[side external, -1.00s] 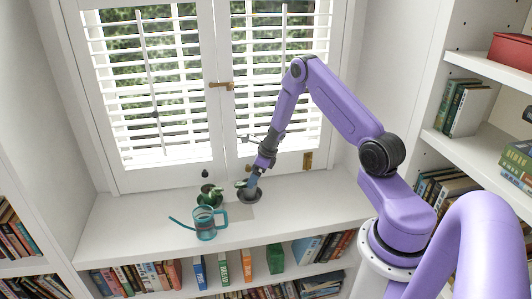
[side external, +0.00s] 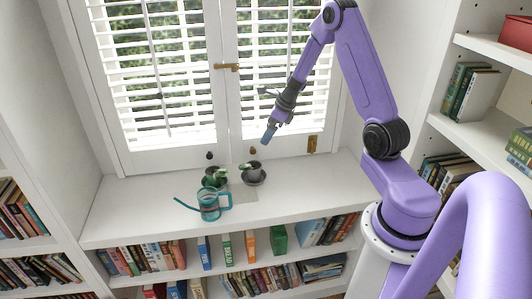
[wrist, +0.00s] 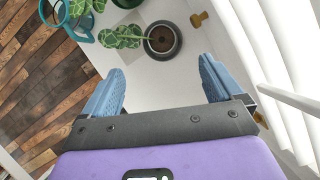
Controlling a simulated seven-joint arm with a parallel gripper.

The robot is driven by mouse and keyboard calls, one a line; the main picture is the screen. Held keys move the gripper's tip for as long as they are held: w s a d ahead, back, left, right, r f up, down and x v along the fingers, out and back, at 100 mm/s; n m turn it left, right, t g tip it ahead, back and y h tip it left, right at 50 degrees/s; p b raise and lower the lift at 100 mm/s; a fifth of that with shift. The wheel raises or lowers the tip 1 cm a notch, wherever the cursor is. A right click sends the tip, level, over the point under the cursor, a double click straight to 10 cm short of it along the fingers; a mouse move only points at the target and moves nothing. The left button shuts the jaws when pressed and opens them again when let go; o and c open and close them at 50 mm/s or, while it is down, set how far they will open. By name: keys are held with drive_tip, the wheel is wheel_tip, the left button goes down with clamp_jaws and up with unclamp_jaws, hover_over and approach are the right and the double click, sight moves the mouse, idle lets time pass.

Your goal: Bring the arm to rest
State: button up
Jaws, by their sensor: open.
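My gripper (side external: 268,137) hangs in the air above the white window sill (side external: 130,205), in front of the shutters. In the wrist view, its two blue fingers (wrist: 160,78) are spread apart with nothing between them. A dark round pot (side external: 254,175) with a plant stands on the sill below and left of the gripper. In the wrist view, this pot (wrist: 176,51) shows brown soil and a leafy plant (wrist: 122,37) leaning out to the left. The gripper is apart from it.
A teal watering can (side external: 209,207) stands on the sill, left of the pot. Another green plant (side external: 214,177) is just behind it. White shutters (side external: 160,90) are behind the arm. Bookshelves flank the sill, and a row of books is below. The sill's left part is clear.

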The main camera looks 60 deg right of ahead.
drive_tip(key=w+a+r+m+t+h, duration=0.15)
drive_tip(key=w+a+r+m, duration=0.25)
drive_tip(key=a+r+m, duration=0.45)
drive_tip(key=s+a+r+m+t, duration=0.1)
drive_tip(key=s+a+r+m, duration=0.15)
drive_tip(key=a, duration=0.35)
drive_tip(key=s+a+r+m, duration=0.1)
drive_tip(key=s+a+m, duration=0.1)
drive_tip(key=a+m, duration=0.25)
drive_tip(key=s+a+m+g, duration=0.1)
drive_tip(key=s+a+m, duration=0.2)
drive_tip(key=s, duration=0.3)
drive_tip(key=s+a+r+m+g, duration=0.1)
drive_tip(key=s+a+m, duration=0.2)
drive_tip(key=s, duration=0.4)
drive_tip(key=shift+s+a+r+m, duration=0.2)
drive_tip(key=shift+a+r+m, duration=0.15)
drive_tip(key=shift+a, duration=0.45)
drive_tip(key=s+m+g, duration=0.1)
drive_tip(key=s+m, duration=0.1)
drive_tip(key=s, duration=0.4)
drive_tip(key=s+a+m+g, duration=0.1)
drive_tip(key=s+g, duration=0.1)
drive_tip(key=s, duration=0.4)
drive_tip(key=s+m+g, duration=0.2)
drive_tip(key=s, duration=0.4)
drive_tip(key=shift+a+f+m, duration=0.1)
drive_tip(key=shift+a+m, duration=0.2)
